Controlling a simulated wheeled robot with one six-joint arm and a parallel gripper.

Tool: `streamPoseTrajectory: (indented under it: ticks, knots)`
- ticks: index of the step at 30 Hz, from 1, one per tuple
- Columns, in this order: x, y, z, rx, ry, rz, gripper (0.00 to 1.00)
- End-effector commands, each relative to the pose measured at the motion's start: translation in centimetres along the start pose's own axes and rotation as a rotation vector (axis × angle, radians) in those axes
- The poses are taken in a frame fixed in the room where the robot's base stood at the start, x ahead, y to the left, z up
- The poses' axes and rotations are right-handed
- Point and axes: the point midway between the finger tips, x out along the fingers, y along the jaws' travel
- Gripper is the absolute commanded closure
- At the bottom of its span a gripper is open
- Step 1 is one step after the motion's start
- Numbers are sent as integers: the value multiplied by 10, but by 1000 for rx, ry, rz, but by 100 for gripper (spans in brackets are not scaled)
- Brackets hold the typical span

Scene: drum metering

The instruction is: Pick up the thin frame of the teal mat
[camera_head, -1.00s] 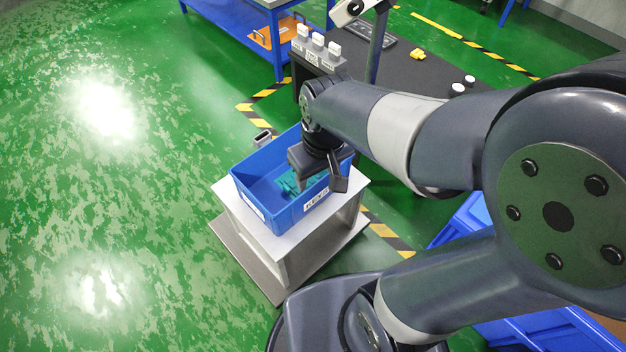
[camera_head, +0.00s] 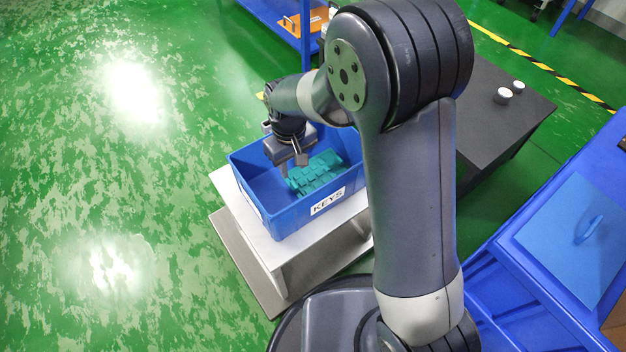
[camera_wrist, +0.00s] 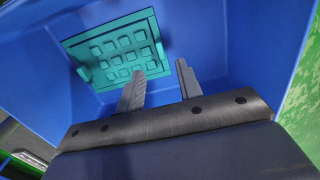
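The teal mat (camera_head: 318,172) lies in a blue bin (camera_head: 262,208) labelled KEYS. In the wrist view the mat (camera_wrist: 115,48) is a flat teal panel with rows of raised square pads, a thin frame (camera_wrist: 74,46) around its edge and small raised tabs at its sides. My gripper (camera_head: 291,166) is over the left part of the bin, beside the mat. In the wrist view its two fingers (camera_wrist: 161,69) stand apart with nothing between them. One fingertip overlaps the mat's near edge in the picture; I cannot tell whether it touches.
The bin's walls (camera_wrist: 272,50) surround the gripper closely. The bin stands on a white-topped stand (camera_head: 232,190). A black table (camera_head: 510,115) with white round caps is behind to the right. A blue bench (camera_head: 560,240) is at the right. Green floor is open at the left.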

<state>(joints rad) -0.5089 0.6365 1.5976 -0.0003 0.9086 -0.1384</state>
Motion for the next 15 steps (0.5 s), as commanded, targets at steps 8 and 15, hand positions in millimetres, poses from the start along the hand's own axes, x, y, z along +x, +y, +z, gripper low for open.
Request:
streamPoseTrajectory:
  ticks: [8, 15]
  knots:
    - [29, 0, 0, 1, 0, 0, 65]
    - [65, -1, 0, 1, -2, 0, 65]
